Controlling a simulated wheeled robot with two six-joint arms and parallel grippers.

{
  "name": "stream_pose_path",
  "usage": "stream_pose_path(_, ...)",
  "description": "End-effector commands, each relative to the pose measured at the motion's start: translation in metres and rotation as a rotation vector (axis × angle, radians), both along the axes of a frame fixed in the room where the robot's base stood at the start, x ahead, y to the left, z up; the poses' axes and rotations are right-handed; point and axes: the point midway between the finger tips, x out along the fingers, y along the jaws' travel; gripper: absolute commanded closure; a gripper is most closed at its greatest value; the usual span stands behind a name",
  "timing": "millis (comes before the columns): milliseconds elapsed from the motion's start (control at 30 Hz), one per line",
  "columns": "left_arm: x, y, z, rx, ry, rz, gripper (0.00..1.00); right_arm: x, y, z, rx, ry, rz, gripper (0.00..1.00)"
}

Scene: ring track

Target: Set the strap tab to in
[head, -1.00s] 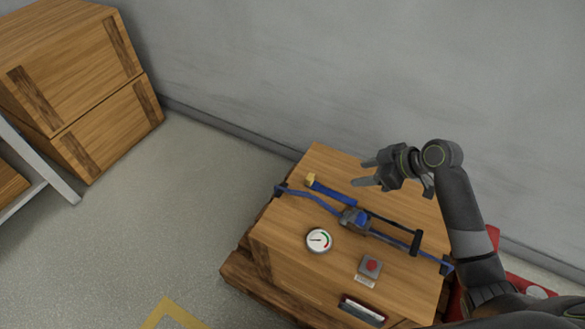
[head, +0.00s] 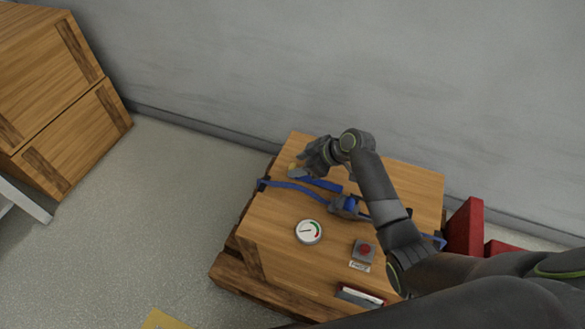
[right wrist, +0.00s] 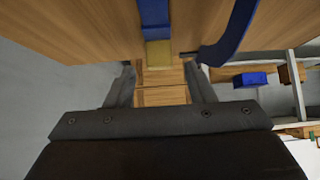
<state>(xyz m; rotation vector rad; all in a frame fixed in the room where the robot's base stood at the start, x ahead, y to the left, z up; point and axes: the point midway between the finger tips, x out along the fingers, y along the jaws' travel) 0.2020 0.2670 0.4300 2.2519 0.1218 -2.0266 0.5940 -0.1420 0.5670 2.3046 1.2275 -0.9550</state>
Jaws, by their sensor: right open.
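The strap tab is a yellow end piece (head: 292,167) on a short blue strap (head: 322,184) lying on top of the wooden crate (head: 265,222). My right gripper (head: 299,172) is over the crate's far left part, at the tab, and partly hides it in the head view. In the right wrist view the yellow tab (right wrist: 158,53) lies ahead, in line with the gap between the two open fingers (right wrist: 161,78). The fingers look apart from it. The blue ratchet buckle (head: 345,206) sits mid-crate, partly behind my right arm. My left gripper is not in view.
A long blue strap (head: 297,187) crosses the crate. A round gauge (head: 309,232) and a red button (head: 365,249) sit on its near part. A grey wall rises behind. Red objects (head: 466,229) stand at right. Stacked wooden boxes (head: 60,130) stand at left.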

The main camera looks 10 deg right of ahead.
Motion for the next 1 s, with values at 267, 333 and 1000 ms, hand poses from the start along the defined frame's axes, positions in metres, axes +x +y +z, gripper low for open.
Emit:
stream_pose_path(267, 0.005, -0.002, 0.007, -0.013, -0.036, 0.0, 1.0, 0.012, 0.018, -0.022, 0.0, 0.0, 0.0, 0.51)
stream_pose_path(333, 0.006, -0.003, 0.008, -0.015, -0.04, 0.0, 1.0, 0.013, 0.02, -0.023, 0.0, -0.001, 0.001, 0.51)
stream_pose_path(1000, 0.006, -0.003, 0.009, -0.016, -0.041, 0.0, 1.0, 0.013, 0.02, -0.024, 0.0, -0.001, -0.001, 1.0)
